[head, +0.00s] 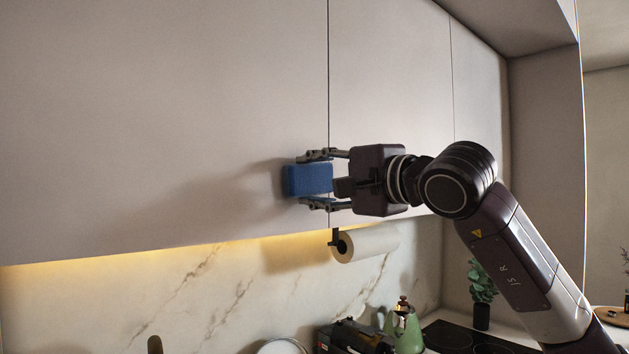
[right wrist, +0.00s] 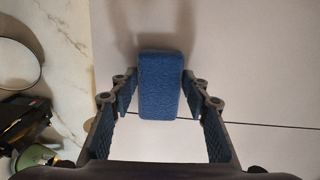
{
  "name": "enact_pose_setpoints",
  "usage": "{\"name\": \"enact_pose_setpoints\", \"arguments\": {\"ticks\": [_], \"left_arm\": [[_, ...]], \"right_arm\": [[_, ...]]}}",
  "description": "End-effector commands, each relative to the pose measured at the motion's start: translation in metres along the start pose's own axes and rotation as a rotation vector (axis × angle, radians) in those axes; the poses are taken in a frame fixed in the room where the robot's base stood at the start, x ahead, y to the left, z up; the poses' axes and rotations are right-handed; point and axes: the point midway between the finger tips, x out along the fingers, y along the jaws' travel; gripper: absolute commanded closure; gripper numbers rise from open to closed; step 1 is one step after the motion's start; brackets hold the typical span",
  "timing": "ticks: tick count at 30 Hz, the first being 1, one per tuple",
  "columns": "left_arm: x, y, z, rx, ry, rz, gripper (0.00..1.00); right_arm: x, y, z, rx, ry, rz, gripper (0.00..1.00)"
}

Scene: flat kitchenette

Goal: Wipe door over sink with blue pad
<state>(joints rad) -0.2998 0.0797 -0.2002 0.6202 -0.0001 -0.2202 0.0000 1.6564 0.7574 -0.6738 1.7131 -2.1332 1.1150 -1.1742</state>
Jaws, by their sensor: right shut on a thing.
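The blue pad (head: 308,180) is between the fingers of my right gripper (head: 316,179), at the lower right part of a large pale cabinet door (head: 150,110). My right gripper is shut on the pad. In the right wrist view the blue pad (right wrist: 160,88) stands between the two fingers of the right gripper (right wrist: 163,95), with the pale door surface (right wrist: 225,50) behind it. The pad is at or very close to the door; I cannot tell if it touches. The sink is not visible. My left gripper is not in view.
A paper towel roll (head: 368,243) hangs under the cabinets, below my right gripper. A green kettle (head: 405,328), a dark appliance (head: 352,338) and a black cooktop (head: 465,338) are on the counter below. A plant (head: 482,285) stands at the back right. The door surface to the left is clear.

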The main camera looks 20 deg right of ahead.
Motion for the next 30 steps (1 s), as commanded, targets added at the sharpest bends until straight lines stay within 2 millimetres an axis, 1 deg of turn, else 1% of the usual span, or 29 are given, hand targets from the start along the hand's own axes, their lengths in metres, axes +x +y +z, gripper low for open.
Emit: {"name": "enact_pose_setpoints", "arguments": {"ticks": [1,6,14,24,30], "left_arm": [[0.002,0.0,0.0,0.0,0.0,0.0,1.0],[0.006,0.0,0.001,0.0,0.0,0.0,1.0],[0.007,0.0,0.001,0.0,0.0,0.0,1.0],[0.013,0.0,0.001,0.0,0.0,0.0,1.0],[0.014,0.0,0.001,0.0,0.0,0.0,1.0]], "right_arm": [[0.0,0.001,0.007,-0.003,-0.004,-0.001,0.77],[-0.001,-0.001,0.022,-0.001,-0.004,-0.001,0.77],[-0.001,-0.003,0.032,-0.001,-0.004,-0.001,0.77],[0.0,-0.004,0.06,-0.002,-0.005,-0.001,0.77],[0.001,-0.005,0.066,-0.001,-0.003,-0.001,0.77]]}}
